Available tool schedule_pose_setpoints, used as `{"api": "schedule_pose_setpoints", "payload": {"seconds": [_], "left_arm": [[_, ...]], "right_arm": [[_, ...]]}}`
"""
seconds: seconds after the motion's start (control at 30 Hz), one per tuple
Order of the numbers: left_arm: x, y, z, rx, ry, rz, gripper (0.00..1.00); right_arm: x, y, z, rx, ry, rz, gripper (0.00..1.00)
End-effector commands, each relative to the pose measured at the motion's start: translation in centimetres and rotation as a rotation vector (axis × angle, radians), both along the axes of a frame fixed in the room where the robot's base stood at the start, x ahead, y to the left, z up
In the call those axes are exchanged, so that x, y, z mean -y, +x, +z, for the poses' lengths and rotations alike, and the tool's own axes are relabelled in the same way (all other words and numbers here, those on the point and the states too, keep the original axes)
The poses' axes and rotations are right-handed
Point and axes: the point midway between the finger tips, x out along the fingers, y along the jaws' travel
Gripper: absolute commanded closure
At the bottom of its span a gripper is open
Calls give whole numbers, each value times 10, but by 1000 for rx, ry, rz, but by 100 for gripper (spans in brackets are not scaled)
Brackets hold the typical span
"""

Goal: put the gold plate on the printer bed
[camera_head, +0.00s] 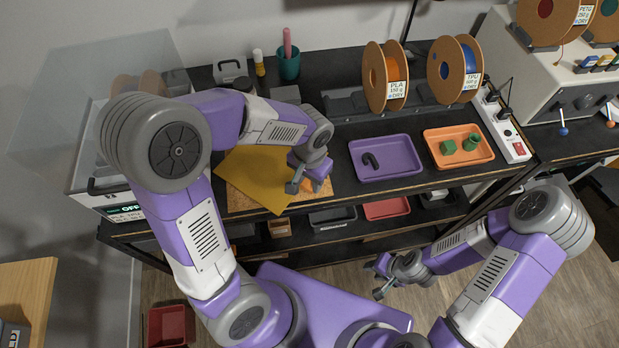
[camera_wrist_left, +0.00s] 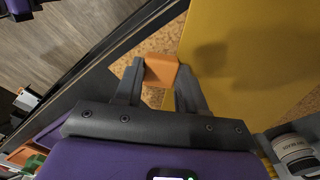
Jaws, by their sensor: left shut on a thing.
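The gold plate (camera_head: 256,178) is a flat yellow sheet at the bench's front left, partly over a cork mat (camera_head: 240,200). My left gripper (camera_head: 306,186) is at its right side. In the left wrist view, my left gripper (camera_wrist_left: 161,82) is shut on an orange tab (camera_wrist_left: 161,70) at the edge of the gold plate (camera_wrist_left: 235,60). I cannot tell whether the plate is clear of the mat.
A purple tray (camera_head: 386,168) with a dark hook part and an orange tray (camera_head: 470,158) with green parts lie to the right. Filament spools (camera_head: 385,76) and a teal cup (camera_head: 289,66) stand behind. A power strip (camera_head: 503,125) edges the bench's right side.

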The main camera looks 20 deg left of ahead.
Motion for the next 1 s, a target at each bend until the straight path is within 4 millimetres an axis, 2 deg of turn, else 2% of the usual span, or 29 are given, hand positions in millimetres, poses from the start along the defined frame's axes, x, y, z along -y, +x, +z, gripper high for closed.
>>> {"api": "schedule_pose_setpoints", "payload": {"seconds": [0.03, 0.17, 0.53, 0.67, 1.0], "left_arm": [[0, 0, -1, -1, 0, 0, 55], [0, 0, -1, -1, 0, 0, 36], [0, 0, 4, 0, 0, 0, 35], [0, 1, 23, 4, -1, 0, 35], [0, 0, 96, 4, -1, 0, 35]], "right_arm": [[0, 0, -1, 0, 0, 0, 63], [0, 0, -1, 0, 0, 0, 63], [0, 0, 3, 0, 0, 0, 63], [0, 0, 8, 0, 0, 0, 63], [0, 0, 25, 0, 0, 0, 63]]}}
